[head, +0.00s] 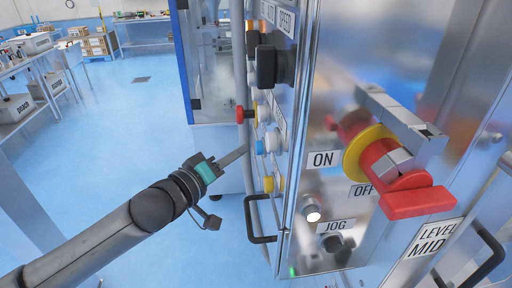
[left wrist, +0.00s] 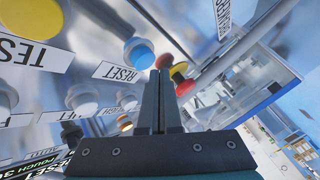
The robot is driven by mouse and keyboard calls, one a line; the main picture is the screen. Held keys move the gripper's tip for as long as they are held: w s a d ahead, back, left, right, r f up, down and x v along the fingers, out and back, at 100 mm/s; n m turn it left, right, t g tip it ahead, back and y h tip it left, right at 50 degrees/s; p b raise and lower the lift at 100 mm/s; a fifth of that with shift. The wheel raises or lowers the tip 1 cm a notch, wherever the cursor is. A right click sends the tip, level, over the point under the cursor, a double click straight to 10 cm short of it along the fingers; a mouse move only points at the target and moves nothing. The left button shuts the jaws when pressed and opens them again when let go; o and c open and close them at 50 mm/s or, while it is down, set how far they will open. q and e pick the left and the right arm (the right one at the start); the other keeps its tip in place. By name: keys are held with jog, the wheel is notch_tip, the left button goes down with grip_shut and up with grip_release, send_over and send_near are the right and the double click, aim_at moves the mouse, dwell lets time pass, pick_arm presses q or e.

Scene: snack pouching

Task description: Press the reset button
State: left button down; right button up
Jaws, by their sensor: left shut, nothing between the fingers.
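The reset button is the blue-capped button (head: 262,147) on the side panel of the machine. In the left wrist view the blue button (left wrist: 139,54) sits beside a white label reading RESET (left wrist: 119,72). My left gripper (head: 243,151) is shut and empty, its fingers pointing at the panel. In the head view its tips are just left of the blue button; in the left wrist view the fingertips (left wrist: 159,76) appear just right of and below it. I cannot tell whether they touch it. My right gripper is not in view.
A red button with a yellow collar (head: 243,115) is above the blue one, and a yellow button (head: 269,184) is below. A black handle (head: 262,238) and a large red rotary switch (head: 405,190) stick out of the cabinet. Open blue floor (head: 130,110) lies left.

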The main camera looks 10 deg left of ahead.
pick_arm(q)
jog(key=shift+d, duration=0.15)
jog(key=shift+w+d+p, duration=0.1)
jog(key=shift+d+p, duration=0.15)
jog(key=shift+p, duration=0.05)
jog(key=shift+w+d, duration=0.15)
jog(key=shift+d, duration=0.35)
dwell(0.6)
jog(key=shift+p, duration=0.3)
jog(key=shift+s+a, duration=0.3)
jog(key=shift+a, duration=0.55)
